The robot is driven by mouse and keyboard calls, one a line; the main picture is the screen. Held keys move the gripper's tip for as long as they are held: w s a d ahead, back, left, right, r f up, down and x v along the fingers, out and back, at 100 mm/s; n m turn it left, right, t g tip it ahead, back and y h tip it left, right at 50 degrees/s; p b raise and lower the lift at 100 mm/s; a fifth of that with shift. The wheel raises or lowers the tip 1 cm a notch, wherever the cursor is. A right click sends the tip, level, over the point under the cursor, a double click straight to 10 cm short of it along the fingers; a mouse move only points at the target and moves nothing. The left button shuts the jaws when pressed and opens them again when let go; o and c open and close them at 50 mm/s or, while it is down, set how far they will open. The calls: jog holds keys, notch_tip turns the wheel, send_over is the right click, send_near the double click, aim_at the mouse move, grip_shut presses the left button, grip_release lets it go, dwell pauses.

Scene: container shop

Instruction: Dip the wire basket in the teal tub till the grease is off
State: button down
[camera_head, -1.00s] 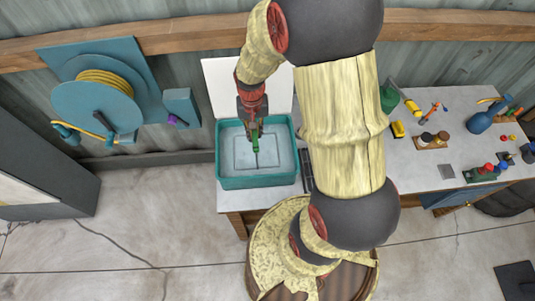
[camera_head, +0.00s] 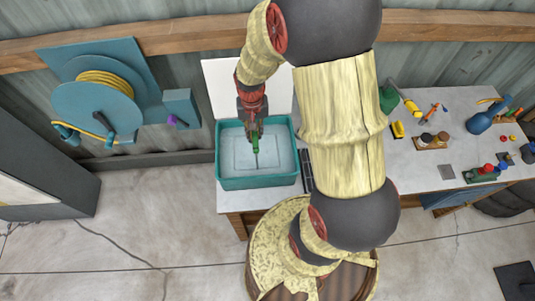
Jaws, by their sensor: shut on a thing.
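The teal tub (camera_head: 258,183) stands at the left end of the workbench and holds pale, clear-looking liquid. My gripper (camera_head: 254,136) points down over the middle of the tub. It is shut on the green handle of the wire basket (camera_head: 256,160). A thin dark stem runs down from the handle into the tub. A faint rectangular outline shows in the liquid; I cannot tell whether it is the basket's frame or the tub's floor. Any grease on the basket is too small to see.
A dark rack (camera_head: 307,170) lies right of the tub, partly behind my arm. A white panel (camera_head: 222,85) stands behind the tub. Bottles, brushes and a blue can (camera_head: 480,122) stand on the bench's right. A hose reel (camera_head: 97,110) hangs on the left wall.

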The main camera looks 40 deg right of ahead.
jog(key=shift+r, duration=0.25)
notch_tip(320, 180, up, 13)
jog(key=p, duration=0.9)
jog(key=shift+p, duration=0.3)
jog(key=shift+r, duration=0.2)
dwell(0.4)
notch_tip(320, 180, up, 3)
jog(key=shift+f+p, duration=0.1)
jog(key=shift+p, duration=0.9)
